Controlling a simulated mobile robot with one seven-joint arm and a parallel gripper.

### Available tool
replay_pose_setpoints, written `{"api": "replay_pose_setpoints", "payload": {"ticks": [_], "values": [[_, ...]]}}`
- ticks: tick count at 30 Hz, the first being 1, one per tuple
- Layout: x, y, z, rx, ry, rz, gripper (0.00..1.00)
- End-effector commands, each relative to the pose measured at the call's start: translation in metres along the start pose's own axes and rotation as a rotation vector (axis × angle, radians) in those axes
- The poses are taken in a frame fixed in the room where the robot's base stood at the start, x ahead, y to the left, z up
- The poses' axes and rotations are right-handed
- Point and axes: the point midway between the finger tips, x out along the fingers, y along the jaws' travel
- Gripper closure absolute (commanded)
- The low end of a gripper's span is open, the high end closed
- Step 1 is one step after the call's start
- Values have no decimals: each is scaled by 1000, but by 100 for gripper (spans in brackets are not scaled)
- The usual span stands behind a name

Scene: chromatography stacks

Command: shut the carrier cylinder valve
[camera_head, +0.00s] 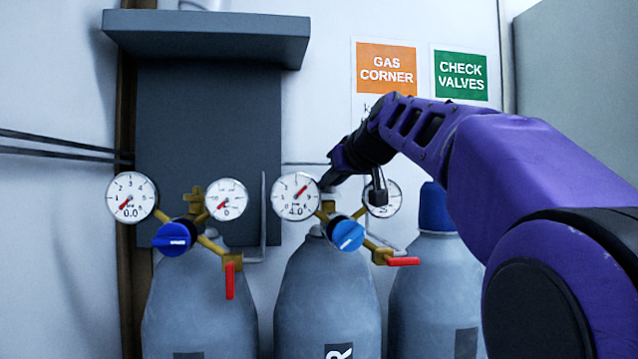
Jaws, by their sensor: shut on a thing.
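The middle grey cylinder (325,300) has a dark label with a letter R in view. Its regulator has a left gauge (296,196) reading 4.0, a blue knob (347,235) and a red lever (403,261) lying level. A right gauge (382,198) is partly covered by my gripper. My gripper (329,183) reaches in from the right and is shut at the brass cylinder valve (328,207) on top of this cylinder. The valve's top is mostly hidden by the gripper, so its turn position cannot be told.
The left cylinder (200,310) has a gauge (132,198) reading 0.0 and a red lever (230,281) hanging down. The right cylinder (432,295) wears a blue cap (436,208). A dark shelf (208,36) juts out above. Signs (387,69) hang on the wall.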

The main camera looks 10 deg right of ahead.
Motion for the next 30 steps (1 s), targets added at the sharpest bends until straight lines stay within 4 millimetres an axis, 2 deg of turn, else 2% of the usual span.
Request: {"api": "replay_pose_setpoints", "payload": {"ticks": [5,21,30], "values": [[0,-1,-1,6,-2,15,100],[0,-2,0,99,-8,241,100],[1,-2,1,112,-2,270,100]]}}
